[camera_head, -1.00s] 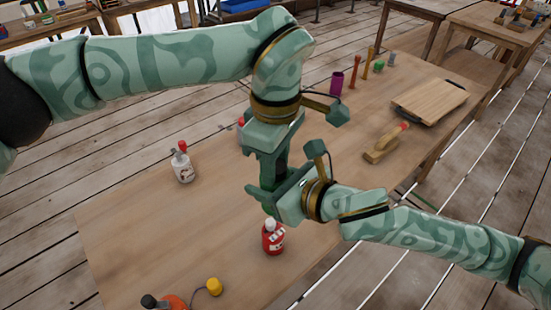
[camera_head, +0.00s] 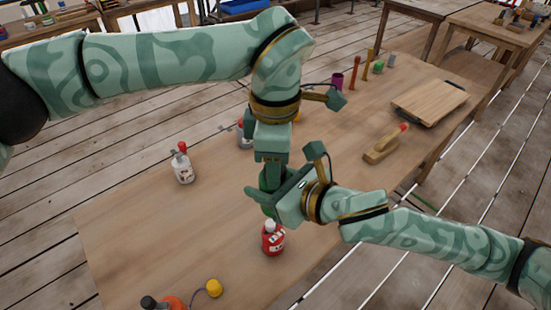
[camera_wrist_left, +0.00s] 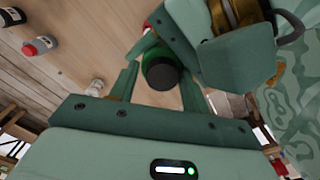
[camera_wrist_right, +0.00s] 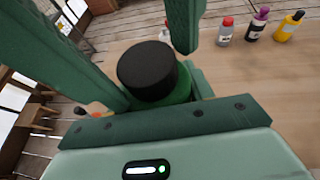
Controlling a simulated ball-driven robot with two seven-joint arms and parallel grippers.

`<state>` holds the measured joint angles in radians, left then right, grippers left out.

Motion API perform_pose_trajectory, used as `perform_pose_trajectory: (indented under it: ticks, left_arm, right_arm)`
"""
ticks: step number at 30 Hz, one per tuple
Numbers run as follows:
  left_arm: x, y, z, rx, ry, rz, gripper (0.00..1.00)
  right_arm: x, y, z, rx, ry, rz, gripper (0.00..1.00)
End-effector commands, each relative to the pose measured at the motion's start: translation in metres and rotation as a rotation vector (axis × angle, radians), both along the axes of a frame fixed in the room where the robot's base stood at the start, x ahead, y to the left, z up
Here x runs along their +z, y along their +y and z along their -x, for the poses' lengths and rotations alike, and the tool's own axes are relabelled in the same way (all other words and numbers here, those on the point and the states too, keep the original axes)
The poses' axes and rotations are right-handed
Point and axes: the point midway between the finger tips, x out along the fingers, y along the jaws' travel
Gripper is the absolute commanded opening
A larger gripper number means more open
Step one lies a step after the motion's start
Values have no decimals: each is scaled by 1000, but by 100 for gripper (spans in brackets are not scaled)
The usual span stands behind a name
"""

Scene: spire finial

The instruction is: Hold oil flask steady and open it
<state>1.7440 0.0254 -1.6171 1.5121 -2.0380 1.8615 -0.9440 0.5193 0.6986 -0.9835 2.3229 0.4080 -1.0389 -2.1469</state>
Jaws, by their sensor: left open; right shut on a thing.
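The oil flask looks to be the green bottle (camera_wrist_right: 180,92) with a black cap (camera_wrist_right: 147,70). My right gripper (camera_head: 274,197) is shut on its body and holds it above the table. My left gripper (camera_head: 268,170) comes down from above. In the left wrist view its two open fingers (camera_wrist_left: 157,72) stand on either side of the black cap (camera_wrist_left: 162,75); I cannot tell whether they touch it. In the head view the flask is mostly hidden by the grippers.
The table's left middle is bare.

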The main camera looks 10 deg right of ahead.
Motion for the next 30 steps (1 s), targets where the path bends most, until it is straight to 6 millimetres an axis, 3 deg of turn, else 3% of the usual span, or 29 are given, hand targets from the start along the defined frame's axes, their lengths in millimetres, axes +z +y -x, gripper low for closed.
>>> perform_pose_trajectory:
  ticks: [6, 16, 22, 27, 30]
  left_arm:
    - [30, -2, 3, -4, 5, 1, 56]
    - [64, 2, -4, -7, -47, -18, 52]
    - [81, 3, -4, -395, -32, -29, 52]
    - [79, 0, 0, -673, 2, -6, 52]
    - [75, -1, 1, -755, 6, 1, 52]
  right_arm:
    - [-1, -2, -2, -8, -1, 6, 0]
    - [0, -1, -1, -4, -1, 3, 0]
    - [0, -1, -1, -4, -2, 2, 0]
    - [0, -1, -1, -3, -2, 2, 0]
    - [0, -1, -1, -3, -2, 2, 0]
